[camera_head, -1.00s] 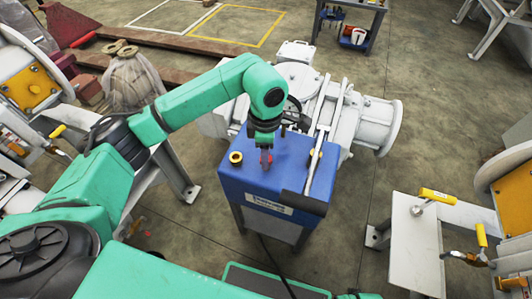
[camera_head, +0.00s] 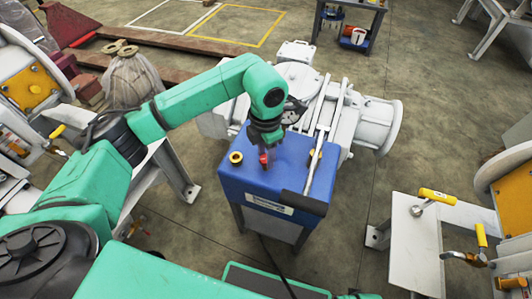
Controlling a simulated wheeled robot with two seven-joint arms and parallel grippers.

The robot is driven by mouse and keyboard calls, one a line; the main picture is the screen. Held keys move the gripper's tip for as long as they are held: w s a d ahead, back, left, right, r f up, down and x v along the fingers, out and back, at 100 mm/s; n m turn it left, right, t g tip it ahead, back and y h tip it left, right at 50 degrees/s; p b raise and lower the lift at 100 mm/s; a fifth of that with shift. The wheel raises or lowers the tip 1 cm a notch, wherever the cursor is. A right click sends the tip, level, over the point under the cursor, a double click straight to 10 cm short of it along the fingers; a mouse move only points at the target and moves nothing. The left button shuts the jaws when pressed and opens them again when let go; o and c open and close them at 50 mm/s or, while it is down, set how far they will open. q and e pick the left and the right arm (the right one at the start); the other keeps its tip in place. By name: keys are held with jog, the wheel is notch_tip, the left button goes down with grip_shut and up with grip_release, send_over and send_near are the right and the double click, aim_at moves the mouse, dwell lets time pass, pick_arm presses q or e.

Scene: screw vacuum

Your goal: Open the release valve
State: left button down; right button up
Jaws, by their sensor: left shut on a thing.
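A blue box-shaped unit (camera_head: 233,185) stands on dark legs in the middle of the view, with a label on its front. A small red part (camera_head: 264,159), which looks like the valve handle, is on its top. My left gripper (camera_head: 265,151) reaches down over the box from the left and is shut on this red part. The fingers and wrist hide much of the part, so its exact turn is hard to tell. My right gripper does not show.
A yellow ring-shaped fitting (camera_head: 236,157) sits on the box top, left of my gripper. White pump machinery (camera_head: 345,120) stands close behind. A light metal bench (camera_head: 413,240) with yellow-handled parts is at the right. Open floor (camera_head: 430,120) lies beyond.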

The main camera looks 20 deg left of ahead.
pick_arm(q)
jog(key=n, duration=0.6)
jog(key=shift+r+p, duration=0.1)
jog(key=shift+p, duration=0.2)
jog(key=shift+n, duration=1.1)
jog(key=shift+w+n+p, duration=0.1)
jog(key=shift+n+p, duration=0.2)
jog(key=shift+n, duration=1.1)
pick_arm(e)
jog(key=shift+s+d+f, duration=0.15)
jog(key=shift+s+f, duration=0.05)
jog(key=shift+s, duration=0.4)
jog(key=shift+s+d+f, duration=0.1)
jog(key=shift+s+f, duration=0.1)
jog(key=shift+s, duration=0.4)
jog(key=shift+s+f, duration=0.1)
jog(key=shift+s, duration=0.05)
pick_arm(q)
jog(key=shift+c, duration=2.4)
grip_release()
jog(key=shift+o, duration=0.2)
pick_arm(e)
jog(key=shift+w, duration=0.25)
